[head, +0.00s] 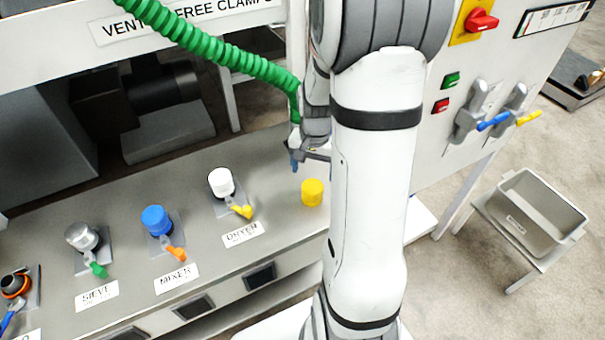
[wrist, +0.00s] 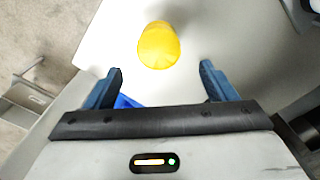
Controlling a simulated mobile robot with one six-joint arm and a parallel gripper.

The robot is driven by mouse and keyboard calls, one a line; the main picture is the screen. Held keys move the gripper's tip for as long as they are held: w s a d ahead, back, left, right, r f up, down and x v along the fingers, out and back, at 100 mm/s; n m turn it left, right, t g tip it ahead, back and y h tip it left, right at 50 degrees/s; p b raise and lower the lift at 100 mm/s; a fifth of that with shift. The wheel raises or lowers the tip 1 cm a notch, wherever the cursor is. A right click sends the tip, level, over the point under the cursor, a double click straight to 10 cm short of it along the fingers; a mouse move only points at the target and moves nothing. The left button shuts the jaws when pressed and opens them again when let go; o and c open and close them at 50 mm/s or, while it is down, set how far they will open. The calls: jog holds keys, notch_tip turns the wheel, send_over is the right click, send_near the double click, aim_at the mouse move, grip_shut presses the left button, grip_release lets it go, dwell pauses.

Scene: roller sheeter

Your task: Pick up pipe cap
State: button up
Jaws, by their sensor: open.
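A yellow pipe cap (head: 312,192) stands on the grey bench at the right end of its row of labelled fittings. It also shows in the wrist view (wrist: 159,45), above the gap between my fingers and roughly centred on it. My gripper (wrist: 161,72) is open, with its two dark blue fingers spread apart and nothing between them. In the head view my gripper (head: 308,156) is above and behind the cap, apart from it, partly hidden by my arm.
White (head: 221,181), blue (head: 156,220) and grey (head: 82,237) capped fittings with small levers stand left on the bench. A green hose (head: 215,45) hangs beside my arm. A grey bin (head: 540,215) stands on a stand at right. A small bright blue piece (wrist: 126,101) shows near my left finger.

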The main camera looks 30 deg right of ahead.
aim_at(312, 186)
jog(key=shift+d+f, duration=0.15)
jog(key=shift+f, duration=0.3)
jog(key=f, duration=0.7)
jog(key=shift+s+a+f, duration=0.15)
jog(key=shift+s+a, duration=0.1)
jog(key=shift+a, duration=0.1)
jog(key=shift+c, duration=0.5)
jog(key=c, duration=1)
notch_tip(312, 186, up, 10)
jog(key=shift+r, duration=0.1)
